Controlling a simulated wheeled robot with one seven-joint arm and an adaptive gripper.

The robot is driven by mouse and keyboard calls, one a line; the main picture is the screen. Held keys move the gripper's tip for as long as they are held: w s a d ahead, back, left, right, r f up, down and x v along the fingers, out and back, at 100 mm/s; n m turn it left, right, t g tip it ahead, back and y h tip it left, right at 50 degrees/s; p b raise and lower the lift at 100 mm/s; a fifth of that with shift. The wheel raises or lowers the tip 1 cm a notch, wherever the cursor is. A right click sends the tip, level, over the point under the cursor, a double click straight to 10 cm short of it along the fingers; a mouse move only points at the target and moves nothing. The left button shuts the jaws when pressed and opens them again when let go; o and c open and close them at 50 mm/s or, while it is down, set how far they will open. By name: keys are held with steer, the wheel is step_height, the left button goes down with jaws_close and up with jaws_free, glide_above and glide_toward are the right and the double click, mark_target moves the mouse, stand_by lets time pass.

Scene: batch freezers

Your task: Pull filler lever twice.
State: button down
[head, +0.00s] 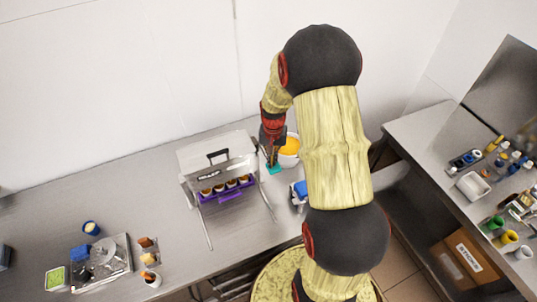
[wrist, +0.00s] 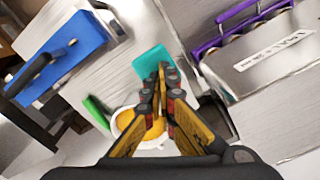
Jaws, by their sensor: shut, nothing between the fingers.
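My gripper (head: 272,160) is shut and empty, pointing down at the bench beside a white tub with orange contents (head: 291,146). In the wrist view my gripper's fingertips (wrist: 163,70) are together at the edge of a teal piece (wrist: 148,60). The teal piece also shows just below my gripper in the head view (head: 274,169). I cannot tell whether the fingers touch it. The tub (wrist: 138,125) is partly hidden behind my fingers in the wrist view. No part is clearly recognisable as the filler lever; the teal piece may belong to it. My arm hides part of this area.
A metal machine with a handled lid (head: 218,165) and purple tray (head: 222,194) stands left of my gripper. A blue part with a black handle (wrist: 62,58) is at the wrist view's left. A second bench (head: 440,130) with several containers is on the right.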

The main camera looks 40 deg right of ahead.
steer(key=shift+f+b, duration=0.85)
steer(key=shift+f, duration=0.65)
steer(key=shift+r, duration=0.2)
steer(key=shift+r+p, duration=2.55)
steer(key=shift+r, duration=1.5)
step_height(320, 180, up, 5)
steer(key=p, duration=0.3)
